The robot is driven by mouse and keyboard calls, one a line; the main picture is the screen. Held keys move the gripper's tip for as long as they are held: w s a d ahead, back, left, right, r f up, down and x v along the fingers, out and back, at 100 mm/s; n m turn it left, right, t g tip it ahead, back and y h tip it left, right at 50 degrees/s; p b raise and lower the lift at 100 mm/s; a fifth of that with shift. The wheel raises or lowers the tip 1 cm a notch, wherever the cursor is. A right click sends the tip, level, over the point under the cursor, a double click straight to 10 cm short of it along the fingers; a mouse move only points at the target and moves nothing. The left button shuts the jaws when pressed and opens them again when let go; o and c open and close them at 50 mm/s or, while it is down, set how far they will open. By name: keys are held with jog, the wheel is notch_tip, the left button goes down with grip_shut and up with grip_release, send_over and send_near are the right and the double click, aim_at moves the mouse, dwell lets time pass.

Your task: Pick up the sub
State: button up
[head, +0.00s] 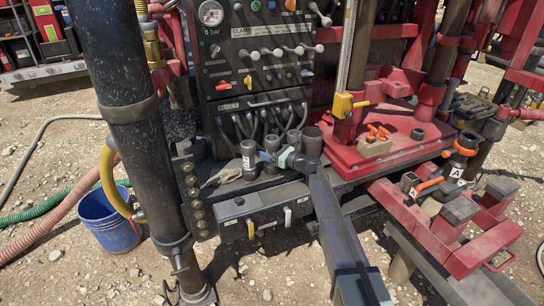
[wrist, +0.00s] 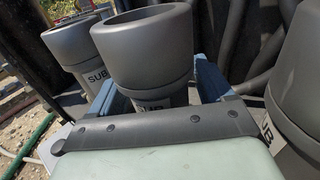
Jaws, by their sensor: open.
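Several dark grey subs, short cylinders with wide collars, stand upright on the rig's ledge in the head view. My gripper (head: 267,156) is open beside them, low against the row. In the wrist view, the middle sub (wrist: 148,48) stands between the open blue fingers of my gripper (wrist: 155,90), its wide collar above them and part of its label showing. Whether the fingers touch it I cannot tell. Its lower part is hidden by my gripper's body. Another sub (wrist: 75,42), labelled SUB, stands to the left, and a third sub (wrist: 302,80) stands close on the right.
A black control panel (head: 258,60) with hoses rises right behind the subs. A grey cloth or glove (head: 222,173) lies left of them. A thick black column (head: 135,130) stands at left, a red deck (head: 385,150) at right. A blue bucket (head: 103,220) is on the gravel.

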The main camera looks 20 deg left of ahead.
grip_shut()
dwell(0.8)
jog(key=shift+r, duration=0.1)
